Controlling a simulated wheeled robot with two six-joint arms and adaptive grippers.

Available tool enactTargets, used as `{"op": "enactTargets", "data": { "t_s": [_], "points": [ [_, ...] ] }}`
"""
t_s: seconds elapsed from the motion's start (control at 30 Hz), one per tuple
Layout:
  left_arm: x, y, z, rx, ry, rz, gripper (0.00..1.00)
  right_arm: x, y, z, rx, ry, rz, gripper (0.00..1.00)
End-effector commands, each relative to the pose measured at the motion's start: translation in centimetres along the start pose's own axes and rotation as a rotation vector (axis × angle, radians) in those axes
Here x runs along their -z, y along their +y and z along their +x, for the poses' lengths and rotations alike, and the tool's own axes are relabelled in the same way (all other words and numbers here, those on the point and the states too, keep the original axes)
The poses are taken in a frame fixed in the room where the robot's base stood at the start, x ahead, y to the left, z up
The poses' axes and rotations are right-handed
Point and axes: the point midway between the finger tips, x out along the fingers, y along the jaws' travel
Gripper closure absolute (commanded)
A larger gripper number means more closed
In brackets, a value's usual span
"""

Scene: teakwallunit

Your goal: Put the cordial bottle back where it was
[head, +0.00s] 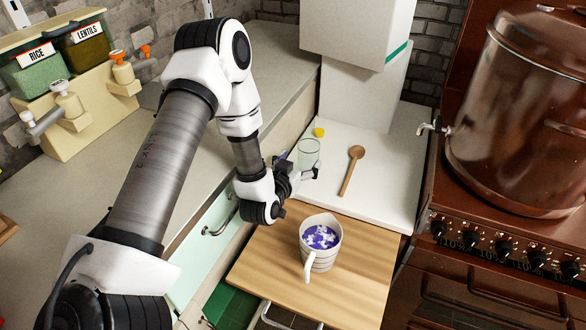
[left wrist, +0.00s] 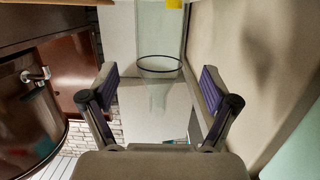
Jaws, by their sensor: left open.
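A clear glass vessel (head: 308,152) stands on the white worktop, just beyond my left gripper (head: 299,169). I cannot tell for sure whether it is the cordial bottle. In the left wrist view the clear vessel (left wrist: 158,90) appears between the two spread fingers of my left gripper (left wrist: 160,88), with no visible contact. The gripper is open and empty. A small yellow thing (head: 319,132) is just behind the vessel, and its yellow also shows at the top edge of the left wrist view (left wrist: 174,4). My right gripper is not in view.
A wooden spoon (head: 351,171) lies right of the vessel. A white box-like column (head: 357,95) rises behind. A big brown urn (head: 515,110) with a tap stands at right.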

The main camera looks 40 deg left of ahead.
Motion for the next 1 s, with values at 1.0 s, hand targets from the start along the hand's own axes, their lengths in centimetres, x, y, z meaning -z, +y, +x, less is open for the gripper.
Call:
{"op": "enactTargets", "data": {
  "t_s": [1.0],
  "points": [
    [0.0,0.0,-5.7,0.000,0.001,0.001,0.13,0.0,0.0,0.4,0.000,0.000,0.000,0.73]
  ]
}}
